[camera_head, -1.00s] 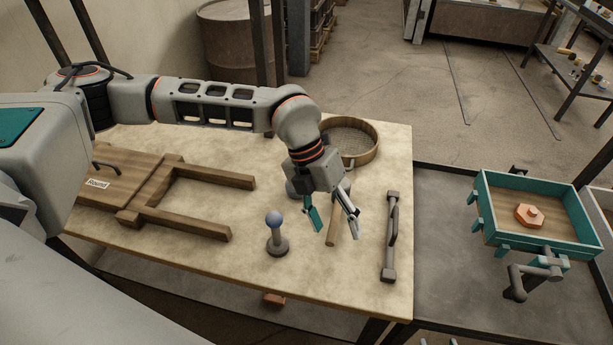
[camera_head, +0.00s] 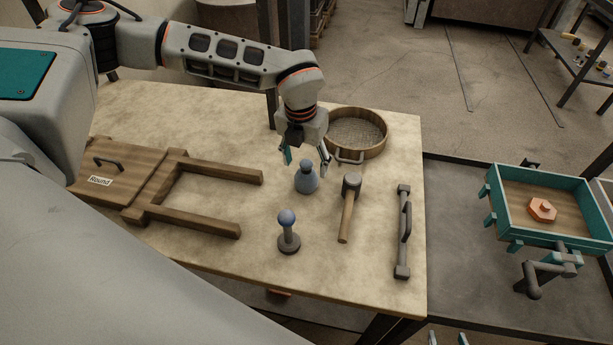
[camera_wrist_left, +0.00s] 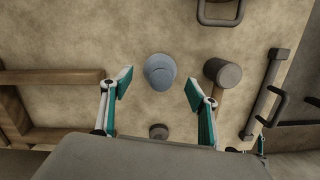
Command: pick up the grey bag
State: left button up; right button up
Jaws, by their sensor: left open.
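The grey bag (camera_head: 306,178) is a small blue-grey, rounded thing with a narrow neck, standing on the pale table. In the left wrist view the bag (camera_wrist_left: 160,72) lies between and beyond the two fingers, touching neither. My left gripper (camera_head: 307,163) is open and empty, at the bag's far side and above it in the head view. In the left wrist view the left gripper (camera_wrist_left: 156,88) shows its teal finger pads wide apart. My right gripper (camera_head: 447,338) shows only two fingertips at the bottom edge, spaced apart.
A mallet (camera_head: 347,208) lies just right of the bag, and a round sieve (camera_head: 372,152) stands behind. A blue-knobbed post (camera_head: 288,232) stands in front. A wooden frame (camera_head: 205,200) is left, a grey bar handle (camera_head: 404,230) right. A teal-edged tray (camera_head: 520,200) is further right.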

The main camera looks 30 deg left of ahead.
aim_at(306, 175)
pick_arm(q)
jog(key=shift+w+f, duration=0.15)
jog(key=shift+f, duration=0.65)
jog(key=shift+w+f, duration=0.1)
jog(key=shift+f, duration=0.65)
jog(key=shift+c, duration=0.4)
jog(key=c, duration=1.2)
jog(key=shift+o, duration=0.2)
jog(key=shift+r, duration=0.1)
